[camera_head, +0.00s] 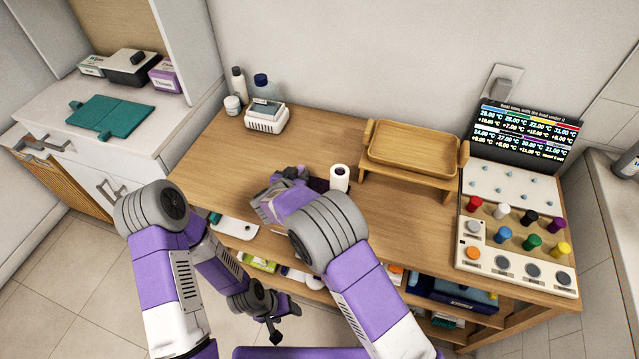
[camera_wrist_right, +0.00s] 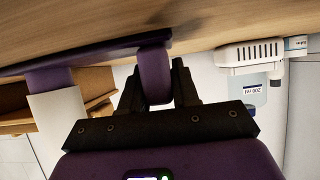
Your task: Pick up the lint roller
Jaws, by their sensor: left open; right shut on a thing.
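The lint roller shows in the head view as an upright white roll (camera_head: 339,177) with a dark hole on top, near the middle of the wooden table. In the right wrist view, which looks upside down, the white roll (camera_wrist_right: 58,118) has a purple collar beside a dark purple bar. A rounded purple part (camera_wrist_right: 153,76) is between the fingers of my right gripper (camera_wrist_right: 157,88), which is shut on it. How the purple parts join is unclear. My right arm hides most of this grip in the head view. My left gripper (camera_head: 274,326) is open and empty, low in front of the table.
A wooden tray stand (camera_head: 408,152) is right of the roll. A white box-like device (camera_head: 266,120) and bottles stand at the back left. A board of coloured knobs (camera_head: 515,232) and a screen (camera_head: 521,132) fill the right end. Filled shelves lie below the tabletop.

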